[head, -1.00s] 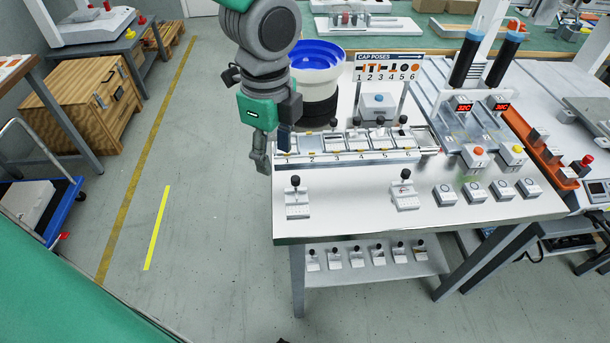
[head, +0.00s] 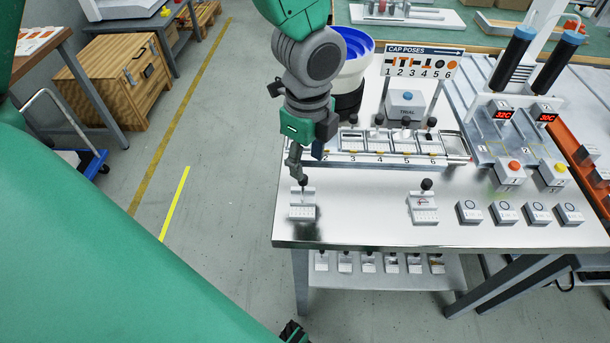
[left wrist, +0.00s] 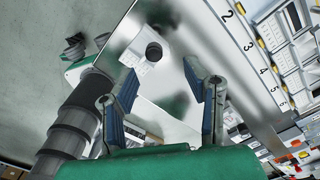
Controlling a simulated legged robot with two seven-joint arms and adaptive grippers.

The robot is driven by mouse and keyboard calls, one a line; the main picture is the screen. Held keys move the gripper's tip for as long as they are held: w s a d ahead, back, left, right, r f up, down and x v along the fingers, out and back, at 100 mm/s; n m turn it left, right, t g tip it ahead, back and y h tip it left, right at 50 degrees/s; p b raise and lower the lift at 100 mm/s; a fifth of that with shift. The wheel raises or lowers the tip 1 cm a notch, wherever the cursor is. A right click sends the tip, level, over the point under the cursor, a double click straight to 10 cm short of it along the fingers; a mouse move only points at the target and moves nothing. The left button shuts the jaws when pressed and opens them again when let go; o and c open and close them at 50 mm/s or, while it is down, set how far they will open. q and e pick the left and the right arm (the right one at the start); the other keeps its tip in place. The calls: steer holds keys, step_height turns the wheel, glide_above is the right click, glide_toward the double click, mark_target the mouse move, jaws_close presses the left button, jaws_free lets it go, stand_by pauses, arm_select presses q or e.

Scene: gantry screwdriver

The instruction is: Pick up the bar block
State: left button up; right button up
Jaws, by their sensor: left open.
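A white block with an upright black knob (head: 302,211) stands at the left front of the steel table. A similar white block with a black knob (head: 424,212) stands to its right. I cannot tell from their look which is the bar block. My left gripper (head: 297,168) points down just above and behind the left block, close to its knob. In the left wrist view a white block with a black knob (left wrist: 146,66) lies beyond my two open fingers (left wrist: 160,72), and nothing is between them.
A numbered fixture row (head: 385,146) with several knobs runs behind the blocks. A blue-and-white bowl (head: 350,57) and a cap poses sign (head: 425,60) stand behind it. Several small button boxes (head: 502,213) sit at right. The steel table between the two blocks (head: 360,207) is clear.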

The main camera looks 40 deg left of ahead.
mark_target(305, 178)
arm_select(q)
steer(key=shift+s+f, duration=0.15)
steer(key=shift+f, duration=0.3)
steer(key=f, duration=0.1)
steer(key=f+b, duration=0.1)
steer(key=f, duration=0.2)
steer(key=shift+s+a+b, duration=0.15)
steer(key=shift+a+b, duration=0.1)
steer(key=shift+b, duration=0.1)
steer(key=shift+a+f, duration=0.15)
steer(key=shift+f, duration=0.05)
steer(key=shift+d+r, duration=0.15)
steer(key=shift+d, duration=0.05)
jaws_close()
steer(key=shift+d, duration=0.15)
